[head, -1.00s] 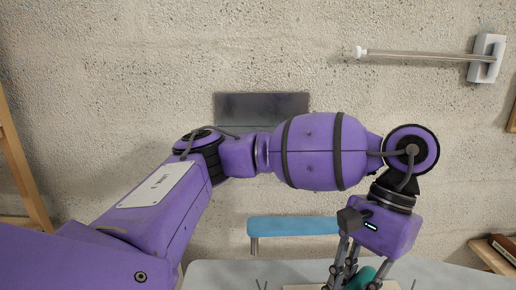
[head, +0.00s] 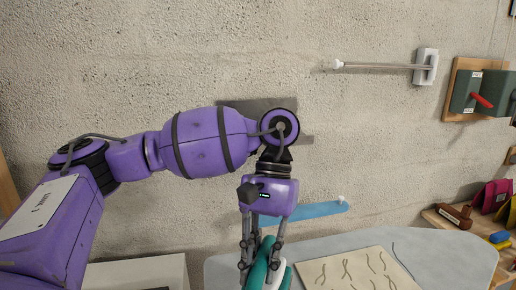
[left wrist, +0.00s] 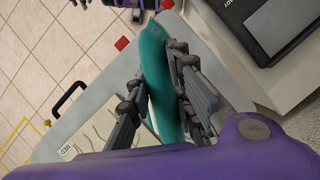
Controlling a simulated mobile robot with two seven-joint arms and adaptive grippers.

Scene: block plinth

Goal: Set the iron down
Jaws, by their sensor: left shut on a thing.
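The iron (head: 263,268), teal with a white part, hangs at the bottom edge of the head view, its lower part cut off by the frame. My left gripper (head: 262,258) is shut on it, with fingers on both sides. In the left wrist view the teal part of the iron (left wrist: 158,75) runs lengthwise between the fingers. The pale grey-blue table (head: 440,252) lies beneath and to the right. A cream mat (head: 345,262) with dark squiggles lies on it, right of the iron. I cannot tell whether the iron touches anything below. My right gripper is not in view.
A blue board (head: 315,211) stands out near the wall behind my left gripper. A rail (head: 385,67) is fixed higher up. A wooden shelf (head: 450,222) with small items and a box with a red lever (head: 468,92) are at right. A white cabinet (head: 135,272) stands at lower left.

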